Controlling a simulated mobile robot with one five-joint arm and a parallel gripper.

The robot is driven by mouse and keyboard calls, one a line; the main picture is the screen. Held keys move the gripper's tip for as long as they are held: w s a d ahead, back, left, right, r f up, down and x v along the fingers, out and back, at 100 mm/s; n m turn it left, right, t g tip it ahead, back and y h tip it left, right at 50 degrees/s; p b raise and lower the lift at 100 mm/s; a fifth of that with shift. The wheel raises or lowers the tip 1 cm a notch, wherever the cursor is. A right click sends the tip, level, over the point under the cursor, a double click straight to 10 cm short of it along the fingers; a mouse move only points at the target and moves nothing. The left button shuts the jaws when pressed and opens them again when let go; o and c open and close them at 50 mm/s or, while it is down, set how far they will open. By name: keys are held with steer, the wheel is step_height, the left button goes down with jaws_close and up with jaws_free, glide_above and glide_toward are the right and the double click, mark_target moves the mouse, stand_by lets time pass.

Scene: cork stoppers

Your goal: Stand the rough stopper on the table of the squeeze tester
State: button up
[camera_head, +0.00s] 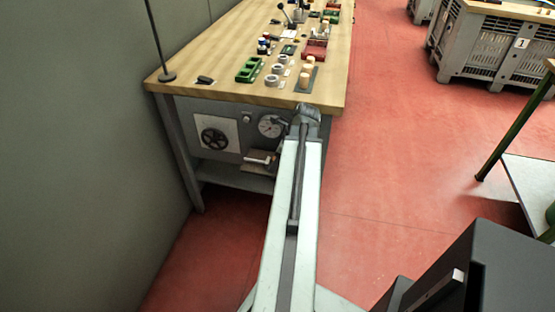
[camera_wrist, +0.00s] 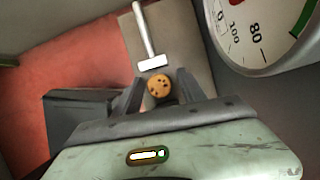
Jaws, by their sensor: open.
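The rough stopper (camera_wrist: 158,85), a tan cork end with dark pits, shows in the wrist view between the fingers of my gripper (camera_wrist: 161,79). The fingers are apart, one on each side of it. The squeeze tester's flat brownish table (camera_wrist: 188,42) lies behind it, with a metal T-shaped rod and plate (camera_wrist: 152,62) just above the stopper in the picture. I cannot tell whether the stopper touches the table. In the head view the tester's table (camera_head: 256,168) is low at the bench front, beside my arm; my fingers and the stopper are hidden there.
A dial gauge (camera_wrist: 262,32) fills the wrist view's upper right, close by; it also shows in the head view (camera_head: 269,126). A panel with a black handwheel (camera_head: 214,139) is left of it. The wooden bench (camera_head: 222,88) above holds several trays and parts.

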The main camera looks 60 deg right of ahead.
steer(key=p+v, duration=1.1)
steer(key=v, duration=0.1)
steer(key=shift+r, duration=0.15)
steer(key=shift+w, duration=0.1)
steer(key=w+a+f+n+g, duration=0.1)
steer(key=w+a+n+g, duration=0.2)
steer(key=w+a+n, duration=1.7)
steer(key=a+n, duration=0.3)
steer(key=a, duration=0.5)
steer(key=w+a+n+g, duration=0.1)
steer(key=w+a+n, duration=0.2)
steer(key=a, duration=0.8)
steer(key=w+a+n+h, duration=0.1)
steer(key=w+a+n, duration=0.2)
steer(key=a+n, duration=0.4)
steer(key=a+f, duration=0.1)
steer(key=a, duration=0.2)
steer(key=shift+a, duration=0.4)
